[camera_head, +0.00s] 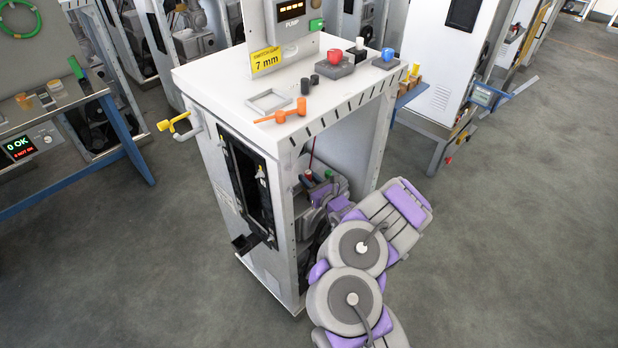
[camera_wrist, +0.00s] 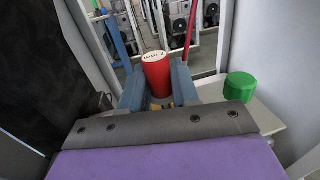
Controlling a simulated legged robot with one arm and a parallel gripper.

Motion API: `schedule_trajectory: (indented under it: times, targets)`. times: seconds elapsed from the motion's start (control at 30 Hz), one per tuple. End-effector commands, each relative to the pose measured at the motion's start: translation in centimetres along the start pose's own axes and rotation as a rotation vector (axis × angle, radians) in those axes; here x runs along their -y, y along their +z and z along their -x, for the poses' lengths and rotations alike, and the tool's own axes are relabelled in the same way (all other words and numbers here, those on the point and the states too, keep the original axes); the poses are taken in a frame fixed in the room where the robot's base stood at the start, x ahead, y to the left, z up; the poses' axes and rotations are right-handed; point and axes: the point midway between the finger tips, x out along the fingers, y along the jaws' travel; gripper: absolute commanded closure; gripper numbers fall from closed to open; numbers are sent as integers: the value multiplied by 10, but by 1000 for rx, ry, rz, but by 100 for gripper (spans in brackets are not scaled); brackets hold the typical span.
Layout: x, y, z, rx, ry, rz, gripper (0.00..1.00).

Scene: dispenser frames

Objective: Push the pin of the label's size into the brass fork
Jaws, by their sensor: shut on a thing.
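The yellow label (camera_head: 266,60) on top of the white cabinet reads 7 mm. My gripper (camera_wrist: 157,84) is shut on a red cylinder (camera_wrist: 156,72) with a pale, dotted top, held upright between its two blue-grey fingers. I cannot read a size on it. In the head view the red cylinder (camera_head: 308,174) shows small inside the cabinet's open front, and my arm hides much of the space below. Small brass-coloured bits (camera_wrist: 162,102) show just under the red cylinder; whether they are the brass fork, I cannot tell.
A green cylinder (camera_wrist: 239,86) stands right of my gripper on a pale surface. Cabinet walls close in on both sides, and a red rod (camera_wrist: 190,30) stands behind. On the cabinet top lie an orange handle (camera_head: 280,113), black cylinders (camera_head: 305,86), a red knob (camera_head: 335,56) and a blue knob (camera_head: 388,54).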

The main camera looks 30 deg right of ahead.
Motion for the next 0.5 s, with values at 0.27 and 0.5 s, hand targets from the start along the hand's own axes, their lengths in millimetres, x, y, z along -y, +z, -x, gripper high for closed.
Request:
schedule_trajectory:
  times: [0.27,0.5]
  targets:
    - [0,-1,0,0,0,0,52]
    - [0,-1,0,0,0,0,40]
